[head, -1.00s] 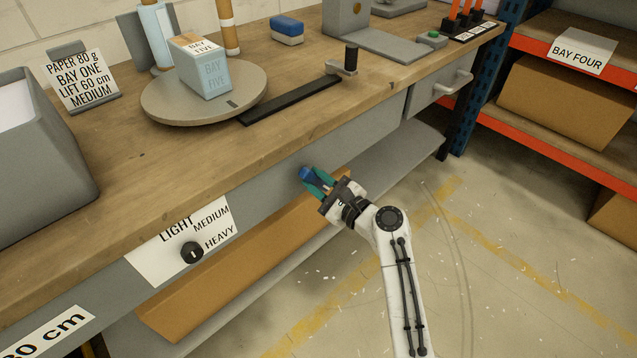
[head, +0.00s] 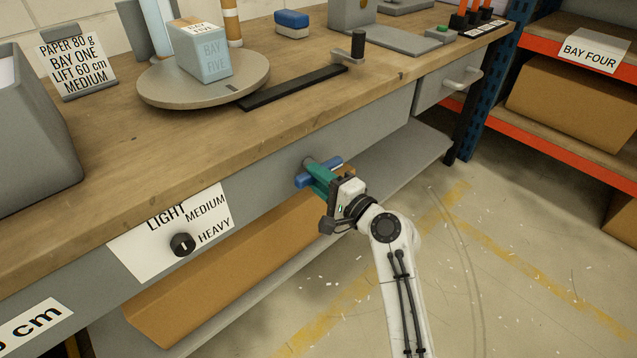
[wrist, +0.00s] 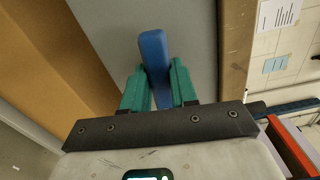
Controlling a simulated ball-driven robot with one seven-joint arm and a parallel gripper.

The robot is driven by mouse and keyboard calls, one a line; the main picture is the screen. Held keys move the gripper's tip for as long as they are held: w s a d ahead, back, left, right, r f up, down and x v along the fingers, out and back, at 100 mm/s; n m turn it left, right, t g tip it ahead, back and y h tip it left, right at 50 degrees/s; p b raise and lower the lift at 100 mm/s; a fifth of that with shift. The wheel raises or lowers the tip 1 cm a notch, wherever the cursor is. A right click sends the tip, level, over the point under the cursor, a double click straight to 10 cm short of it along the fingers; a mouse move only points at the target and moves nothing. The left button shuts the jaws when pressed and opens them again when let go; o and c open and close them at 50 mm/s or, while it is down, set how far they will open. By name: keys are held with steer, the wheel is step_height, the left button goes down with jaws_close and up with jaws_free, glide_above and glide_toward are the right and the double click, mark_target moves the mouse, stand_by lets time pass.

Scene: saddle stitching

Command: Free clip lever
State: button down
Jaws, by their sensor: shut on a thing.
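The blue clip lever (head: 305,179) sticks out from the grey front panel under the bench top, on a short grey pivot. My gripper (head: 321,175) is at the lever, with its teal fingers on either side of it. In the wrist view the blue lever (wrist: 155,62) stands between the two teal fingers (wrist: 158,92), which are shut on it. Its far end reaches beyond the fingertips toward the grey panel. In the head view the fingers cover the lever's middle.
A black knob (head: 182,244) with a LIGHT, MEDIUM, HEAVY label is left of the lever. The wooden bench top (head: 200,140) overhangs above. A cardboard box (head: 240,265) lies on the shelf (head: 400,160) below. The floor to the right is open.

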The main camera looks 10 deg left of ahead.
steer(key=shift+f+n+b, duration=0.25)
steer(key=shift+n+b, duration=0.15)
steer(key=shift+n, duration=0.3)
steer(key=c, duration=0.9)
jaws_free()
steer(key=shift+r, duration=0.1)
steer(key=p+v, duration=0.2)
steer(key=v, duration=0.9)
steer(key=shift+a, duration=0.1)
